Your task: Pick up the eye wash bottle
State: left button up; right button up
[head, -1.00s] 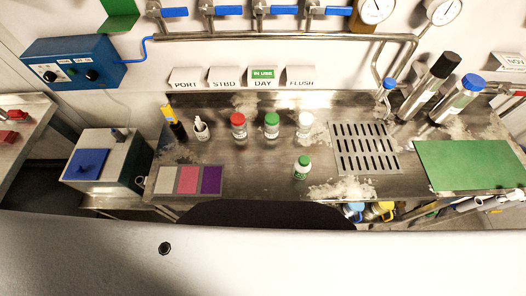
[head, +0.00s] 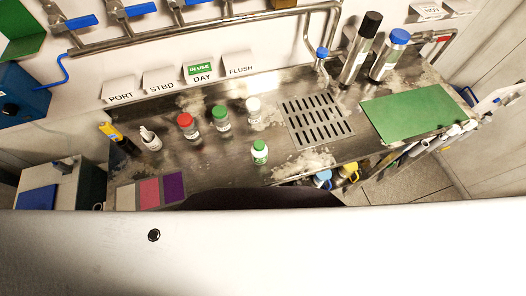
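A small white bottle with a green cap and green label (head: 260,152) stands upright near the front edge of the steel bench (head: 230,172); it looks like the eye wash bottle, but its label is too small to read. Behind it stand a red-capped bottle (head: 187,126), another green-capped bottle (head: 221,119) and a white-capped bottle (head: 253,110), all upright. A small white bottle with a nozzle top (head: 150,139) stands farther left. Neither of my grippers is in view.
A slotted drain grate (head: 318,121) lies right of the bottles, then a green mat (head: 415,102). Two tall cylinders (head: 361,48) (head: 389,56) stand behind the mat. A yellow-and-black tool (head: 118,138) and colour patches (head: 150,192) are at left. Pipes (head: 190,30) run along the wall.

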aim_at(259, 150)
jog(key=k+j, duration=0.2)
jog(key=k, duration=0.25)
jog(key=k+j, duration=0.2)
jog(key=k, duration=0.2)
jog(key=k+j+z, duration=0.1)
jog(key=k, duration=0.35)
jog(key=j, duration=0.05)
